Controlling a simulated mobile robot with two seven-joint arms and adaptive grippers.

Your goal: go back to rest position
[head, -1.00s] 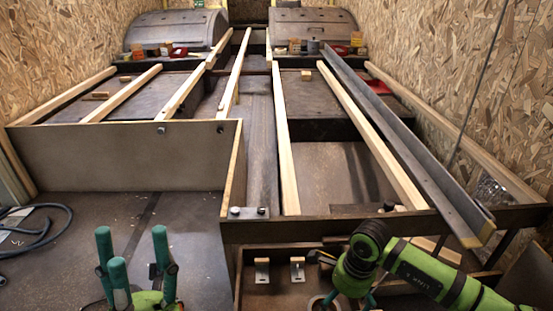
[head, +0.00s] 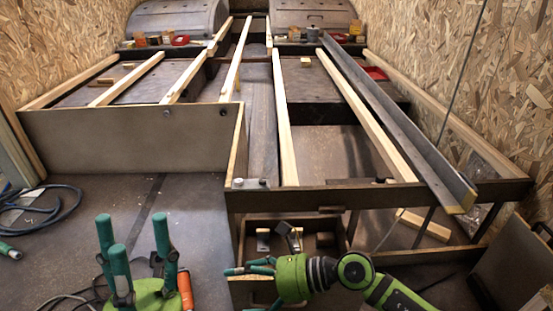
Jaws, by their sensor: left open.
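My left gripper (head: 135,232) is at the lower left of the head view, above the dark floor. Its teal fingers point up and stand well apart, with nothing between them. My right gripper (head: 238,268) is at the lower middle, on a green wrist, with its teal fingers pointing left. It is in front of an open wooden box or drawer (head: 334,222) under the bench frame. I cannot tell whether it touches the box, or how far its fingers are apart. I see nothing held in it.
A bench frame with pale wooden slats (head: 287,150) and a long metal angle bar (head: 400,130) fills the middle and right. Wheel arches (head: 178,22) stand at the back. A blue cable (head: 65,205) lies on the left floor. An orange-handled object (head: 185,290) is beside my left gripper.

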